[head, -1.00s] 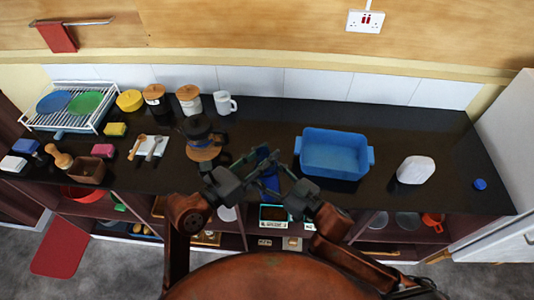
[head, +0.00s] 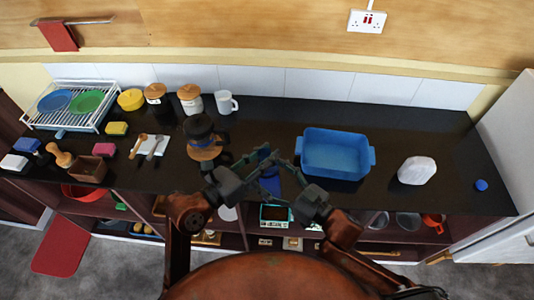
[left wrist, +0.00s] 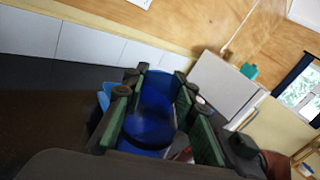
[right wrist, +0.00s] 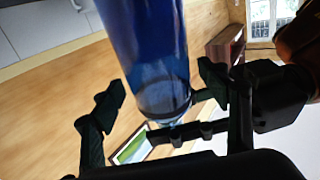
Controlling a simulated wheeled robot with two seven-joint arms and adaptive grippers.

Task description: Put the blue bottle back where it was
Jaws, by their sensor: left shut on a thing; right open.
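The blue bottle (head: 270,185) is held above the front edge of the dark counter, left of the blue tub. My left gripper (head: 260,157) is shut on it. In the left wrist view the bottle (left wrist: 152,115) sits between the two green-padded fingers. My right gripper (head: 290,160) is open, close beside the bottle on its right. In the right wrist view the see-through blue bottle (right wrist: 150,50) comes down from the top, its end between the spread fingers. I cannot tell whether the right fingers touch it. Part of the bottle is hidden by the grippers in the head view.
The blue tub (head: 335,132) stands on the counter (head: 440,140), with a white block (head: 417,170) and a small blue cap (head: 481,185) to its right. A dark coffee maker (head: 203,135) stands left of the grippers. Open shelves lie below. The counter's right part has free room.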

